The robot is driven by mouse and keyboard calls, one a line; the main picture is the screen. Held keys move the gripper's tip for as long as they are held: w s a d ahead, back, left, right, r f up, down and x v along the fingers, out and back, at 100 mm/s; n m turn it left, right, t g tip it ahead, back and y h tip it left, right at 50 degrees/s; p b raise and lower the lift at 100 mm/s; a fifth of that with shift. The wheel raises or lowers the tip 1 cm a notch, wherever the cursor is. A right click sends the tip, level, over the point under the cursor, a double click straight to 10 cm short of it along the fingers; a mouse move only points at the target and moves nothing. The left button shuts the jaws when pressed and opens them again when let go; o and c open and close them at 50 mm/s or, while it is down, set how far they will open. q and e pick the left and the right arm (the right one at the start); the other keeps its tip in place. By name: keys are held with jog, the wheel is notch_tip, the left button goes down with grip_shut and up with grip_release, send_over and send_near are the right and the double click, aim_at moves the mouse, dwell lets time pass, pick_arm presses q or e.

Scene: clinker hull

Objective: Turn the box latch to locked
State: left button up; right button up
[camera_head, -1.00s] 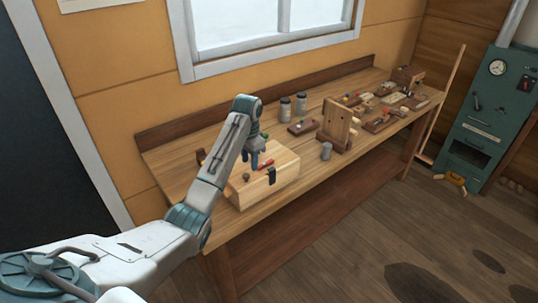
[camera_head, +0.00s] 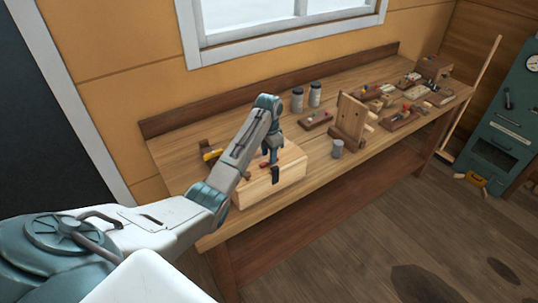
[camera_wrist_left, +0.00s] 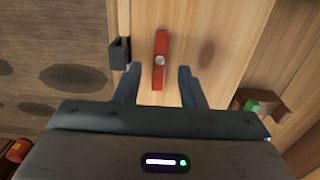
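The light wooden box (camera_head: 262,190) stands at the near left part of the workbench. In the left wrist view the latch is a red bar (camera_wrist_left: 160,80) with a silver pivot on the box top (camera_wrist_left: 185,20). It runs up and down the picture. A black catch (camera_wrist_left: 120,53) sits to its left, apart from it and roughly parallel. In the head view the catch (camera_head: 275,174) is on the box's front edge. My left gripper (camera_head: 270,158) is above the latch, open, with its fingers (camera_wrist_left: 159,68) on either side of the bar. Contact cannot be told. My right gripper is not in view.
On the workbench (camera_head: 195,165), an upright wooden board (camera_head: 350,116) and a grey cylinder (camera_head: 337,149) stand right of the box. Two jars (camera_head: 306,98) stand behind. Several small wooden pieces fill the far right.

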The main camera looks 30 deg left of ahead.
pick_arm(q)
jog(key=shift+f, duration=0.9)
jog(key=shift+s+f, duration=0.1)
jog(key=shift+f, duration=0.05)
grip_shut()
